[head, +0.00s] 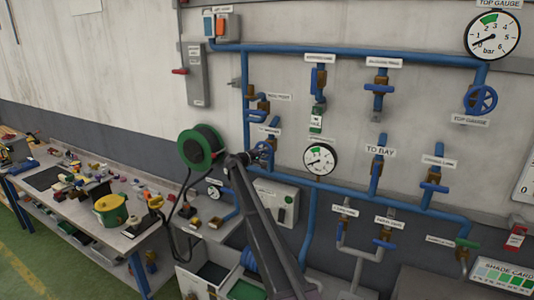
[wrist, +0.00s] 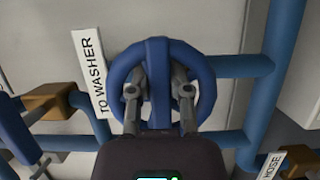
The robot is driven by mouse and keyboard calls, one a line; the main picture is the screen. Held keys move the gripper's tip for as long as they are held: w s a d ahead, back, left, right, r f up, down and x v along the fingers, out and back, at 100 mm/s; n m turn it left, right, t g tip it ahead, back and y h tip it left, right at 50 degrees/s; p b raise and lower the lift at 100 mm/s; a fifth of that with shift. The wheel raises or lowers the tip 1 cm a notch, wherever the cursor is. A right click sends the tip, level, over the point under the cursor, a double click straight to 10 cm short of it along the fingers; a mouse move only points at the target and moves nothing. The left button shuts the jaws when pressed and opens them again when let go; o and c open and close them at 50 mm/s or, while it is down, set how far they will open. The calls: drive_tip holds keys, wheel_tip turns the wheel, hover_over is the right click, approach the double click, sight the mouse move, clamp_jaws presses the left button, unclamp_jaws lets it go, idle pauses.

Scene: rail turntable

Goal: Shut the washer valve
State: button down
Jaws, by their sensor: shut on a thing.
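The washer valve is a round blue handwheel (wrist: 157,58) with one wide bar across its middle, close in the wrist view. A white label reading "TO WASHER" (wrist: 90,72) stands to its left. My gripper (wrist: 158,92) has one finger on each side of the bar, inside the rim, and is shut on it. The bar runs upright in the wrist view. In the head view, my gripper (head: 257,156) is at the wheel on the left pipe, under a small label (head: 269,130). My arm and gripper hide most of the wheel there.
Blue pipes (head: 350,190) with several other valves cover the wall to the right. A green hose reel (head: 200,147) hangs just left of my gripper. A pressure gauge (head: 320,159) is at its right. A cluttered workbench (head: 130,238) stands at the left.

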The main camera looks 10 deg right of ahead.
drive_tip(key=c, duration=0.6)
unclamp_jaws()
drive_tip(key=shift+d, duration=0.1)
drive_tip(key=shift+o, duration=0.2)
drive_tip(key=shift+s+a, duration=0.1)
drive_tip(key=shift+a, duration=0.1)
drive_tip(key=v, duration=1.1)
drive_tip(key=shift+a, duration=0.4)
drive_tip(key=shift+s, duration=0.1)
